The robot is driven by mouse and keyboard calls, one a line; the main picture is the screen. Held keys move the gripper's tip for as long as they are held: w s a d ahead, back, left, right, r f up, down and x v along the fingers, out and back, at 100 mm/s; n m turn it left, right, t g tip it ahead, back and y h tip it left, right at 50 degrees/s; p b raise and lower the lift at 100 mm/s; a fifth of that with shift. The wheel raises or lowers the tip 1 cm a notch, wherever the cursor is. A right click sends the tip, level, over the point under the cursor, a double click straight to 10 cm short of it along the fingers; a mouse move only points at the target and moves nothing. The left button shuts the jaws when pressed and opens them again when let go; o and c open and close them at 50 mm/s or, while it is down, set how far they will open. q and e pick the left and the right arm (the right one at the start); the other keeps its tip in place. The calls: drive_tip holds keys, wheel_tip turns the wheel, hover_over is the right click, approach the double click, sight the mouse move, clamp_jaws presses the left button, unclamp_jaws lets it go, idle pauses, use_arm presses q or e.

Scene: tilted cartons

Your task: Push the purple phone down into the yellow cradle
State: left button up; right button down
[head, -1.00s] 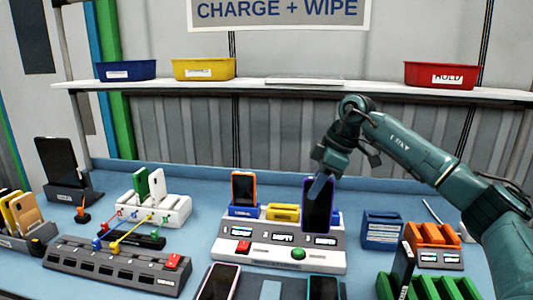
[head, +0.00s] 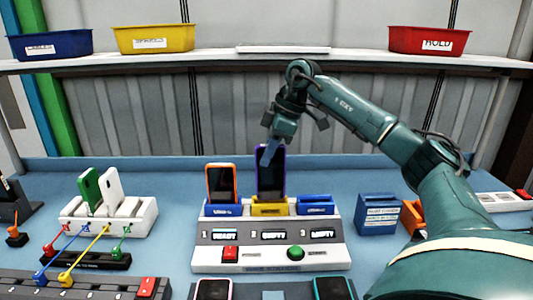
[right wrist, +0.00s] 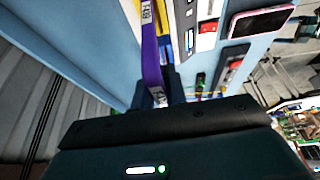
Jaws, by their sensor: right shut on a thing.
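The purple phone (head: 271,181) stands upright at the yellow cradle (head: 269,208), the middle of three on the white and grey charging station (head: 210,257). Its lower edge meets the cradle's top; how deep it sits I cannot tell. The display in front of this cradle reads EMPTY. My right gripper (head: 268,156) is shut on the phone's upper part from above. In the right wrist view the purple phone (right wrist: 150,55) shows edge-on beyond the gripper. My left gripper is out of view.
An orange phone (head: 222,184) stands in the blue cradle to the left. The right blue cradle (head: 315,204) is empty. A white rack (head: 100,216) with green and white phones is at left; a blue box (head: 377,214) is at right. A shelf with bins runs above.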

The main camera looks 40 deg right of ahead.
drive_tip(key=shift+w+f+b, duration=0.1)
drive_tip(key=shift+f+b, duration=0.35)
drive_tip(key=shift+f, duration=1.5)
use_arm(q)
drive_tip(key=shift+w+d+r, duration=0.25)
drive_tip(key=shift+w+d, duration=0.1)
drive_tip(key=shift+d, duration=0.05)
use_arm(e)
drive_tip(key=shift+f, duration=0.1)
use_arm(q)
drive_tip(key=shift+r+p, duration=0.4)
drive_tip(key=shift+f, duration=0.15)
use_arm(e)
drive_tip(key=shift+a+f, duration=0.1)
drive_tip(key=shift+f, duration=0.05)
drive_tip(key=shift+f, duration=0.35)
drive_tip(key=c, duration=0.9)
unclamp_jaws()
drive_tip(key=shift+c, duration=0.2)
